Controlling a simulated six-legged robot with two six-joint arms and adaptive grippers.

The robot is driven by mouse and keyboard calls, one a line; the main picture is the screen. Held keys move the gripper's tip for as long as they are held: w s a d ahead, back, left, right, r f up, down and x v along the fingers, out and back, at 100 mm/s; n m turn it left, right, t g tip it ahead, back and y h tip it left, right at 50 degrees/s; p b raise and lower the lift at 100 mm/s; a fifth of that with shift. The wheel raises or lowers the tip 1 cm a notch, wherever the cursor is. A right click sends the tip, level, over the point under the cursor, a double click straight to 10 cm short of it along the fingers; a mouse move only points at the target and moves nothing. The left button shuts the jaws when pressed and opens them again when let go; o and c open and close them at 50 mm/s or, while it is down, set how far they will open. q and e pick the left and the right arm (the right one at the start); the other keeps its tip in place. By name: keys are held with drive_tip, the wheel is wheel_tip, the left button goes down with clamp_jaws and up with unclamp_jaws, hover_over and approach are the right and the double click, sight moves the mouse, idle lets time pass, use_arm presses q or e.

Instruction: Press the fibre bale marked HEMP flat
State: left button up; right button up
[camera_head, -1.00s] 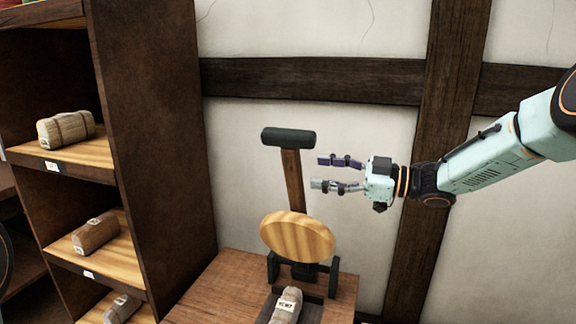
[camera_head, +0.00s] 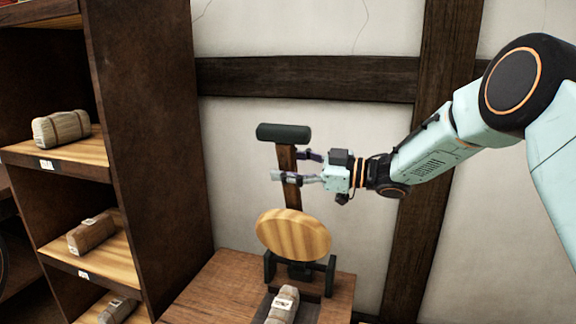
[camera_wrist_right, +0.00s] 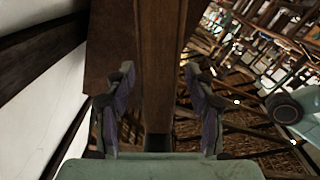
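The press has an upright wooden lever (camera_head: 287,180) with a dark cross handle (camera_head: 284,133) and a round pale wooden plate (camera_head: 293,236). The plate is tilted up. A grey-brown bale (camera_head: 283,306) lies below it in the press bed, with a white label too small to read surely now; it looks uncrushed. My right gripper (camera_head: 286,167) is at the lever, just below the handle. In the right wrist view the lever (camera_wrist_right: 162,60) runs between the open fingers (camera_wrist_right: 163,95), with gaps on both sides. My left gripper is not in view.
A dark wooden shelf (camera_head: 155,140) stands at the left, with bales on its boards: one on top (camera_head: 62,129), one in the middle (camera_head: 92,233), one low (camera_head: 118,310). A timbered white wall (camera_head: 305,30) is behind. The bench top (camera_head: 215,290) is clear left of the press.

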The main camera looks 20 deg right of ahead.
drive_tip(key=shift+w, duration=0.1)
drive_tip(key=shift+c, duration=1.4)
drive_tip(key=shift+d, duration=0.1)
clamp_jaws()
